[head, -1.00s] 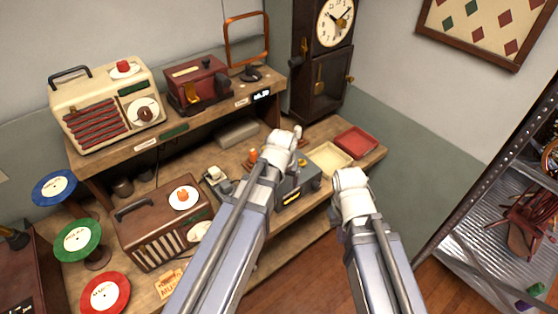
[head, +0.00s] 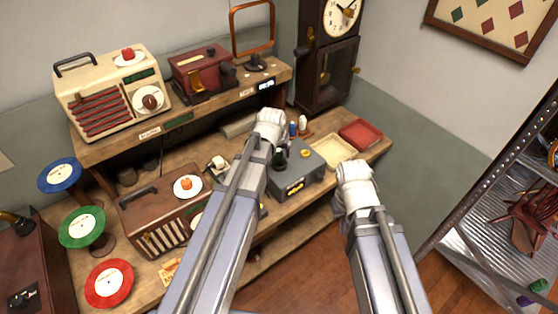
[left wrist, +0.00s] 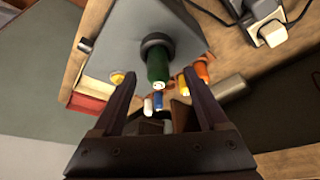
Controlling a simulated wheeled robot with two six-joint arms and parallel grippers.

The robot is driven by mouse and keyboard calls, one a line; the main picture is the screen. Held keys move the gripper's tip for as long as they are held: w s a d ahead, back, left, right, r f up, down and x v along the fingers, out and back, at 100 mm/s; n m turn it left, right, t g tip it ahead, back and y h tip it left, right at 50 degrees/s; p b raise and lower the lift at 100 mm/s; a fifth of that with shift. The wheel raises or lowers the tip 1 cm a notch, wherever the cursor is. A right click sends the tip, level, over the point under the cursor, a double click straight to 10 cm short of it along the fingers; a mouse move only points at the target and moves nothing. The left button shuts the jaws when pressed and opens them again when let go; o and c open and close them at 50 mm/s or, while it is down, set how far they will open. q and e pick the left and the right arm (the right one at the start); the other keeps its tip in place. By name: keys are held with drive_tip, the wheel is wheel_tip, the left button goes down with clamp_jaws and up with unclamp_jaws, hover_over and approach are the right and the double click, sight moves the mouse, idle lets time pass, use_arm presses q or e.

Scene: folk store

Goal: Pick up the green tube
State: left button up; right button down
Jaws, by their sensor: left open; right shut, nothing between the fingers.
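The green tube (left wrist: 158,66) stands in a dark round socket on the grey metal box (left wrist: 125,40) in the left wrist view. In the head view it shows small and dark (head: 280,156) on the grey box (head: 306,175), beside my left arm. My left gripper (left wrist: 160,88) is open, its two dark fingers to either side of the tube's near end, with gaps on both sides and nothing held. In the head view my left gripper (head: 270,122) is mostly hidden behind its pale wrist. My right gripper (head: 352,178) is shut and empty, right of the box, its fingers mostly hidden.
Orange (left wrist: 202,70), blue (left wrist: 158,100) and white tubes (left wrist: 148,106) stand close to the green one. A cream tray (head: 334,147) and red tray (head: 361,134) lie right of the box. A brown radio (head: 150,215) stands left; a shelf rises behind.

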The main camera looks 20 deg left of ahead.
sight(279, 152)
use_arm(q)
drive_tip(key=b+x, duration=0.4)
drive_tip(key=x, duration=0.1)
drive_tip(key=shift+w+d+r, duration=0.15)
drive_tip(key=shift+w, duration=0.25)
drive_tip(key=shift+r, duration=0.1)
drive_tip(key=c, duration=1.1)
